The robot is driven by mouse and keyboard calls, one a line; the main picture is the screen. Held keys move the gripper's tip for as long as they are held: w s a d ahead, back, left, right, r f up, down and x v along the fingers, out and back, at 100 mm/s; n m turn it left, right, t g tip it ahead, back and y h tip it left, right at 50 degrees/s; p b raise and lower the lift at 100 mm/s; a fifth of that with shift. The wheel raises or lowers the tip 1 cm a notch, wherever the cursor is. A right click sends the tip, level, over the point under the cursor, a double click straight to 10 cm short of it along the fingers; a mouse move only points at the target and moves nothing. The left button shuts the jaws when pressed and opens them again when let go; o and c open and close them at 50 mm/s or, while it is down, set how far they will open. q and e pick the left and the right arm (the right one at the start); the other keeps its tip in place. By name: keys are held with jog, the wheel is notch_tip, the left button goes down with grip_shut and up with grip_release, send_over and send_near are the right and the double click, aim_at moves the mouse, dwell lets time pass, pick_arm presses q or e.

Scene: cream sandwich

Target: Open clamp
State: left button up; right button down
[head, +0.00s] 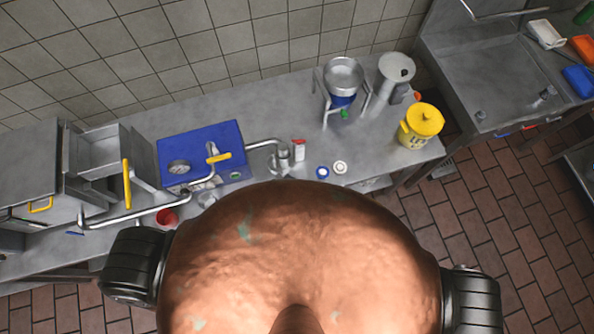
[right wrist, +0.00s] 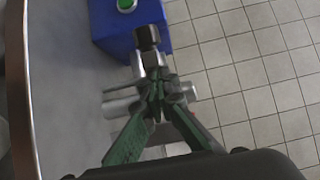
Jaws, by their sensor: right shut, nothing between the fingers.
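In the right wrist view, my right gripper (right wrist: 156,88) has its green fingers brought together, with nothing visibly held. Its tips overlap a metal fitting (right wrist: 121,105) that runs crosswise behind them. A black-capped part (right wrist: 146,38) stands just beyond the tips. I cannot tell which of these parts is the clamp, or whether the fingers touch it. In the head view, a metal pipe fitting (head: 284,156) stands right of a blue machine (head: 226,142), whose blue housing (right wrist: 108,36) also shows in the right wrist view. Neither gripper shows clearly in the head view.
A steel counter (head: 235,98) runs along the tiled wall. A steel sink (head: 480,75) is at right. My own body hides the counter's front edge.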

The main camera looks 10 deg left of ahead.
jog(key=shift+s+a, duration=0.1)
jog(key=shift+s, duration=0.05)
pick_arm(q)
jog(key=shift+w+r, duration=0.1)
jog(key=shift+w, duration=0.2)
pick_arm(e)
jog(key=shift+s+d, duration=0.1)
jog(key=shift+d, duration=0.1)
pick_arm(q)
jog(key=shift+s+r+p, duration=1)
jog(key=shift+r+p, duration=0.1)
pick_arm(e)
jog(key=s+v, duration=0.1)
jog(key=v, duration=0.8)
jog(key=shift+s, duration=0.25)
jog(key=shift+a, duration=0.15)
